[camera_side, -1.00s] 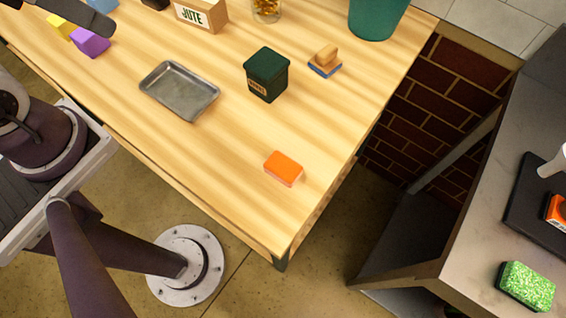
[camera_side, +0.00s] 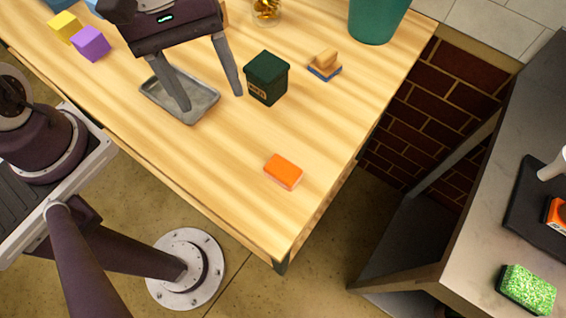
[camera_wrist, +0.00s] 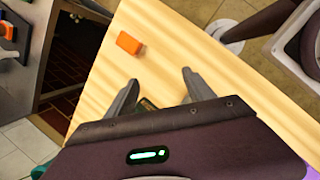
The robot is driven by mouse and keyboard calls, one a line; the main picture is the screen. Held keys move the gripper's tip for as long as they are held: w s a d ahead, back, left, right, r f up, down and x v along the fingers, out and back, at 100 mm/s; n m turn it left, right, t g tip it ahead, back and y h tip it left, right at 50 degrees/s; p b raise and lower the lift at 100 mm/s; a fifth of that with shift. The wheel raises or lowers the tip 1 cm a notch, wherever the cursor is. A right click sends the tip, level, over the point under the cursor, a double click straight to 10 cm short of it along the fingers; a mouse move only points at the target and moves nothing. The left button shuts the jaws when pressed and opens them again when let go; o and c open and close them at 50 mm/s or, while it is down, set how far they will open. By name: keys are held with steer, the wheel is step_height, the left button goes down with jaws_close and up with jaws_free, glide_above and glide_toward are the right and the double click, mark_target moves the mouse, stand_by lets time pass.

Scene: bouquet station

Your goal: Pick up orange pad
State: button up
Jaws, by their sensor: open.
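The orange pad (camera_side: 283,171) lies flat on the wooden table near its front right corner in the side view. It also shows in the wrist view (camera_wrist: 130,43), ahead of my fingers and to the left. My gripper (camera_side: 213,101) is open and empty, above the table. In the side view its fingers appear in front of the metal tray and beside the dark green bin, up and left of the pad. In the wrist view my gripper (camera_wrist: 158,88) is clearly apart from the pad.
A metal tray (camera_side: 203,108) and a dark green bin (camera_side: 267,80) stand near my fingers. A wooden-handled stamp (camera_side: 325,65), a teal bucket (camera_side: 378,18), and purple (camera_side: 91,43) and yellow (camera_side: 64,27) blocks are farther back. The table around the pad is clear.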

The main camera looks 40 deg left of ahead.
steer(key=w+d+r+n+h, duration=0.1)
steer(key=d+r+n+h, duration=0.3)
steer(key=r, duration=0.3)
steer(key=d+r+n+h, duration=0.2)
steer(key=r+n+h, duration=0.3)
steer(key=r+h, duration=0.15)
glide_toward(279, 167)
steer(key=d, duration=0.2)
steer(key=d+f, duration=0.1)
steer(key=shift+w+d+t, duration=0.25)
steer(key=shift+d+t, duration=0.05)
steer(key=shift+d, duration=0.1)
steer(key=shift+y, duration=0.25)
steer(key=x, duration=0.4)
steer(key=s+x, duration=0.1)
steer(key=x, duration=0.1)
steer(key=shift+f, duration=0.1)
steer(key=shift+w+d+f, duration=0.1)
steer(key=shift+d+f, duration=0.05)
steer(key=shift+d, duration=0.2)
jaws_close()
